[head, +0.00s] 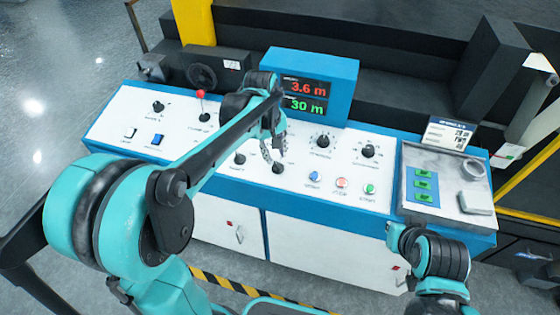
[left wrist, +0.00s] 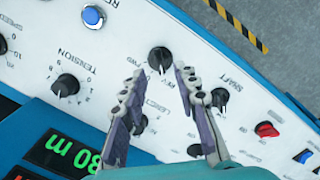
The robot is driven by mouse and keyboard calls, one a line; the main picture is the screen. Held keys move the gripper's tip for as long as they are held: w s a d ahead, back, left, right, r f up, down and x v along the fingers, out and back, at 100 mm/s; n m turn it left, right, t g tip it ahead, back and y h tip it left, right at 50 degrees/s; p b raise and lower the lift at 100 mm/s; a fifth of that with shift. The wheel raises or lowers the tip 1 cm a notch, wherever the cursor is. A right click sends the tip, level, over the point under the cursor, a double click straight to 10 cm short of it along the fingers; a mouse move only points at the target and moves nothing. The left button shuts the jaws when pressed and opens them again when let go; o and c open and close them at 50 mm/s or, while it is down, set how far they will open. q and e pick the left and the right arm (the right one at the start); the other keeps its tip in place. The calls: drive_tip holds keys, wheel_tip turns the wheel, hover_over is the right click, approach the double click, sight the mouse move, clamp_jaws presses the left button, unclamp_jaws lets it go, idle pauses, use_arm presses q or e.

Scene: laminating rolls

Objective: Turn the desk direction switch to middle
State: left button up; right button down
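The direction switch is a black rotary knob (left wrist: 159,59) on the white desk panel, with FWD and REV lettering beside it in the left wrist view. It also shows in the head view (head: 278,168), just below the left fingers. Its exact setting is too small to tell. My left gripper (left wrist: 160,75) is open, with its two jointed fingers apart and the knob lying between and slightly beyond their tips. In the head view the left gripper (head: 273,152) hangs over the middle of the panel. I cannot tell whether it touches the knob. Only part of my right arm shows, at lower right.
The SHAFT knob (left wrist: 219,97) is close to the right finger. The TENSION knob (left wrist: 65,85) and a blue button (left wrist: 92,17) are to the left. A display box (head: 310,85) rises behind the panel. A red-topped lever (head: 202,105) stands at left.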

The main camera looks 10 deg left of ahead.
sight(277, 165)
use_arm(q)
drive_tip(key=f, duration=0.1)
drive_tip(key=f+b, duration=0.1)
drive_tip(key=f, duration=0.3)
drive_tip(key=shift+w+d+f+b, duration=0.15)
drive_tip(key=shift+w+d+b, duration=0.1)
drive_tip(key=shift+w+b, duration=0.05)
clamp_jaws()
drive_tip(key=shift+s+m, duration=0.1)
drive_tip(key=shift+m, duration=0.2)
drive_tip(key=m+p, duration=0.1)
drive_tip(key=m, duration=0.3)
drive_tip(key=shift+d+m+y+p, duration=0.1)
drive_tip(key=shift+m+y+p, duration=0.5)
drive_tip(key=shift+m, duration=1.4)
